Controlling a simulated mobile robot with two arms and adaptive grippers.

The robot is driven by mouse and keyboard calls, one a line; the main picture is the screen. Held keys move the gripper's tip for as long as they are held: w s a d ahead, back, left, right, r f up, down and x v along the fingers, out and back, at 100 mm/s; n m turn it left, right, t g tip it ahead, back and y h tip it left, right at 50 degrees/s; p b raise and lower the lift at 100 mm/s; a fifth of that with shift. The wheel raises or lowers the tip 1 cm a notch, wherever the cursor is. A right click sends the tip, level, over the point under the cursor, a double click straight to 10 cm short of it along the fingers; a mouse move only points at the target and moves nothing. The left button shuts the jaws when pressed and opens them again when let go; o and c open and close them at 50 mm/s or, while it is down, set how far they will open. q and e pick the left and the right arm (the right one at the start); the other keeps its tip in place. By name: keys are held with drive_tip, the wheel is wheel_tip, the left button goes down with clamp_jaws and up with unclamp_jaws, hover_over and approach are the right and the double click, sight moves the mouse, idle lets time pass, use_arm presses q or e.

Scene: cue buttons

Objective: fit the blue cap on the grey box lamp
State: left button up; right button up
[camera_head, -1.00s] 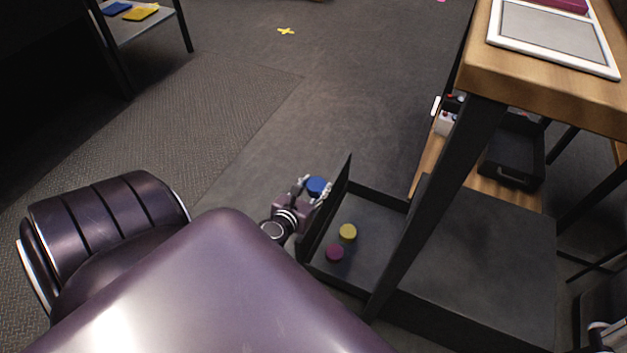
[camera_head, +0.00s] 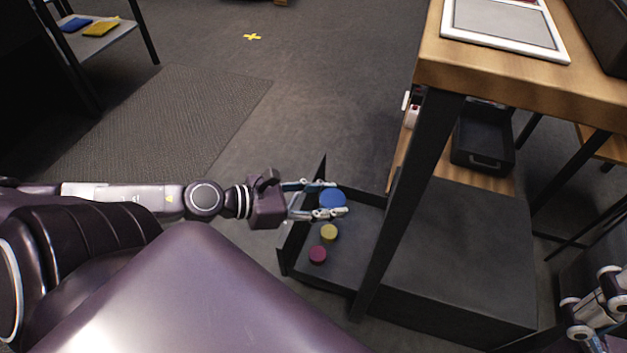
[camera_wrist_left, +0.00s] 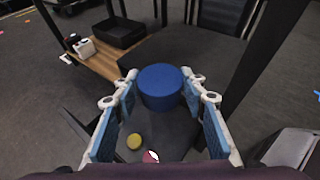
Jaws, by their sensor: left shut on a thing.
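My left gripper (camera_head: 328,199) reaches in from the left over the dark open tray (camera_head: 362,219). It is shut on the blue cap (camera_head: 332,197), a short round piece held between the fingertips. In the left wrist view the blue cap (camera_wrist_left: 161,86) sits between the blue-padded fingers. I cannot make out the grey box lamp for certain. A small pale box with a red part (camera_head: 413,112) stands on the wooden shelf, partly hidden by the table leg. Part of what looks like my right gripper (camera_head: 592,308) shows at the lower right edge; its fingers are unclear.
A yellow cap (camera_head: 329,232) and a magenta cap (camera_head: 318,254) lie in the tray. A dark table leg (camera_head: 408,195) rises at its right. A wooden table (camera_head: 500,82) stands above, with a black bin (camera_head: 483,138) on the shelf below.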

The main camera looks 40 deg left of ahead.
use_arm(q)
drive_tip(key=s+d+r+m+g+h, duration=0.2)
drive_tip(key=d+r+m+g+h, duration=0.1)
drive_tip(key=d+r, duration=0.3)
drive_tip(key=shift+r+m+h, duration=0.4)
drive_tip(key=shift+r+m, duration=0.1)
drive_tip(key=shift+m, duration=0.2)
drive_tip(key=shift+a+f, duration=0.1)
drive_tip(key=shift+f, duration=0.05)
